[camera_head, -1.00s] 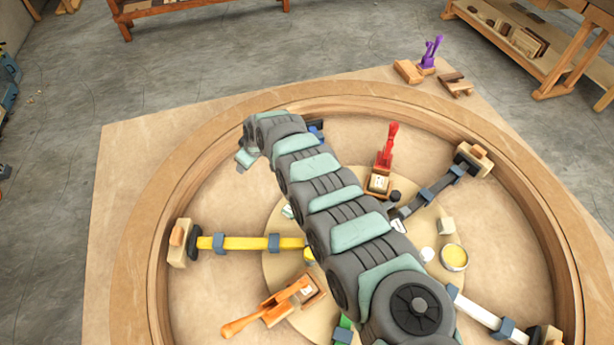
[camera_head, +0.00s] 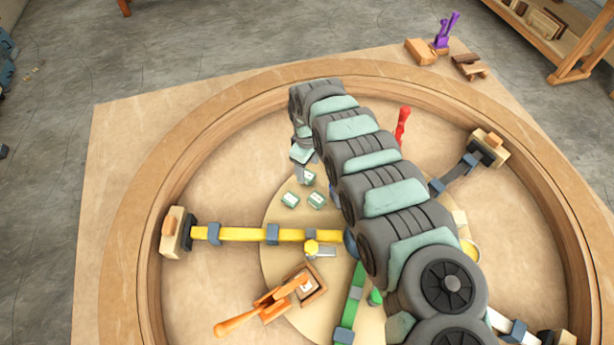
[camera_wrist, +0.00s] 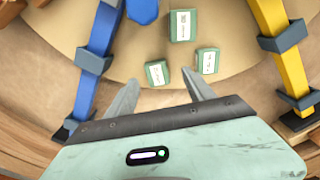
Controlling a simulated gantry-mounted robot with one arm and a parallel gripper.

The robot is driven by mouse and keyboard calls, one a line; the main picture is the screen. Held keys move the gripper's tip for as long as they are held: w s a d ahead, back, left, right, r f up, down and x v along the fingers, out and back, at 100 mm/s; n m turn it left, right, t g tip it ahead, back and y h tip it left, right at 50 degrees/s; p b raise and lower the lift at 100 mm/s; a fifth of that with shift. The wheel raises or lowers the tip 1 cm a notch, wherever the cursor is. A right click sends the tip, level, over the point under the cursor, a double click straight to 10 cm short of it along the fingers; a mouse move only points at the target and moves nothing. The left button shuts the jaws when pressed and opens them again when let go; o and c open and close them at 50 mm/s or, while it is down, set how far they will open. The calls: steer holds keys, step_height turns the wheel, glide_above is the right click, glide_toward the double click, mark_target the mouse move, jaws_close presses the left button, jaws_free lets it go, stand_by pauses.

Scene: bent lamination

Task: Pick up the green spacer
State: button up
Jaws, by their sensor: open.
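Three small green blocks with pale labels, which look like the spacers, lie close together on the round wooden disc: one at the left (camera_head: 289,199), one at the right (camera_head: 316,200) and one at the back (camera_head: 308,177). In the wrist view they show as a near block (camera_wrist: 157,73), a block to its right (camera_wrist: 207,61) and a farther block (camera_wrist: 183,25). I cannot tell which one the task means. My gripper (camera_wrist: 160,80) is open and empty. Its fingers point towards the blocks, with the near block appearing between the fingertips; contact is not visible.
A blue bar (camera_wrist: 96,50) and a yellow bar (camera_wrist: 280,45) flank the blocks in the wrist view. An orange clamp (camera_head: 265,308) and a green bar (camera_head: 352,300) are nearer. A red clamp (camera_head: 402,125) stands behind my arm.

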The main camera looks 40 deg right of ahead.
mark_target(308, 175)
steer(key=shift+w+d+f+b, duration=0.1)
steer(key=shift+f+b, duration=0.1)
steer(key=shift+f, duration=0.6)
steer(key=shift+d+f+b, duration=0.15)
steer(key=shift+f+b, duration=0.05)
steer(key=shift+f, duration=0.65)
steer(key=shift+w+d+f+b, duration=0.1)
steer(key=shift+f+b, duration=0.1)
steer(key=shift+f, duration=0.6)
steer(key=shift+c, duration=0.2)
jaws_close()
